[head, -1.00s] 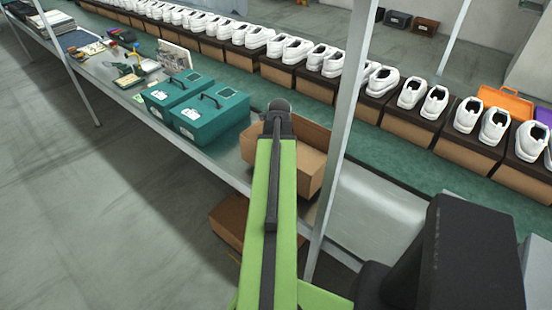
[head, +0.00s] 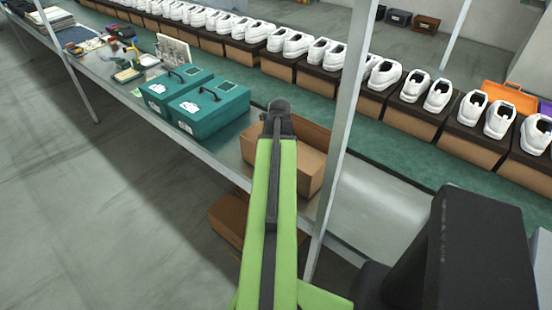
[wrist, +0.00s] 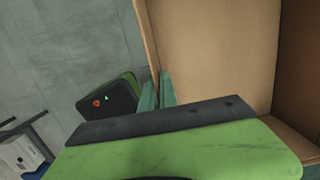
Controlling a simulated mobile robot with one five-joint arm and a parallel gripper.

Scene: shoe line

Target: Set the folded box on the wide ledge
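The folded box (head: 310,172) is an open brown carton, seen in the head view at the near edge of the steel ledge (head: 218,146). I cannot tell whether it rests on the ledge or hangs just over it. In the wrist view its tan inside (wrist: 215,50) fills the upper right. My gripper (wrist: 158,92) shows there as two teal fingers closed around the edge of one box wall. In the head view my green arm hides part of the box, and the fingertips are hidden.
Two teal cases (head: 208,108) stand on the ledge left of the box. A grey post (head: 343,125) rises close on the box's right. Behind runs a green belt (head: 395,155) with white shoes on boxes. Another brown carton (head: 228,218) sits lower, below the ledge.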

